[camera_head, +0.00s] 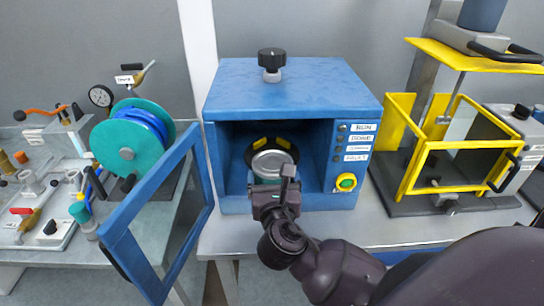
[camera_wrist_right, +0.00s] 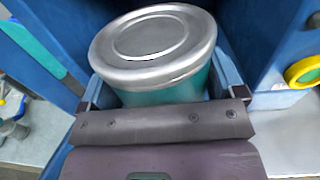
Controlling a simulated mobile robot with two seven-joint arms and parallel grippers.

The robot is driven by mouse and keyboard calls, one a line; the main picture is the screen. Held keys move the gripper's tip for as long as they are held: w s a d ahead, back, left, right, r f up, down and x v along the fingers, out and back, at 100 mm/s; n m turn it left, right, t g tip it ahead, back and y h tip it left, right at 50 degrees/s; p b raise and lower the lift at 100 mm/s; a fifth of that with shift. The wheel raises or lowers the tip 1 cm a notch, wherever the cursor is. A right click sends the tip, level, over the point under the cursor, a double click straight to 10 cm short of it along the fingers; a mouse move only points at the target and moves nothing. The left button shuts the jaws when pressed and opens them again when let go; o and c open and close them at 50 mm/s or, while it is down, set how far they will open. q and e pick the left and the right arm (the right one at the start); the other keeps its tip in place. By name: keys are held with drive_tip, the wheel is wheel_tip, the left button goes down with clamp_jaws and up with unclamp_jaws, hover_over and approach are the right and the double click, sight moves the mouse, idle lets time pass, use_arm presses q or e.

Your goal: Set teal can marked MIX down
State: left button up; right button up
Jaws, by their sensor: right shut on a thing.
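The teal can (camera_wrist_right: 155,55) has a silver lid and a teal side. In the right wrist view it stands between the fingers of my right gripper (camera_wrist_right: 165,95), which is shut on it. In the head view the can's silver lid (camera_head: 273,163) shows inside the open front of the blue machine (camera_head: 290,90), in front of a dark round holder with yellow pads (camera_head: 270,143). My right gripper (camera_head: 276,190) reaches in from the front. The can's underside and its MIX marking are hidden. My left gripper is not in view.
The blue machine's door frame (camera_head: 125,245) hangs open at the left. A panel with labels and a green-yellow button (camera_head: 346,182) is right of the opening. A yellow-framed press (camera_head: 460,150) stands at right, a teal reel (camera_head: 127,150) at left. The grey bench (camera_head: 230,238) is clear in front.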

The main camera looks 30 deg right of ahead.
drive_tip(key=shift+d+r, duration=0.1)
drive_tip(key=shift+d, duration=0.25)
drive_tip(key=shift+m+g+h, duration=0.3)
drive_tip(key=shift+h, duration=0.1)
drive_tip(key=x, duration=1.4)
drive_tip(key=shift+w, duration=0.15)
drive_tip(key=x, duration=0.3)
drive_tip(key=shift+w+d, duration=0.15)
drive_tip(key=shift+w, duration=0.15)
drive_tip(key=shift+s+f, duration=0.1)
drive_tip(key=shift+f, duration=0.65)
drive_tip(key=shift+f, duration=0.1)
drive_tip(key=o, duration=0.8)
drive_tip(key=shift+f, duration=0.1)
drive_tip(key=shift+o, duration=1.1)
drive_tip(key=shift+s, duration=0.1)
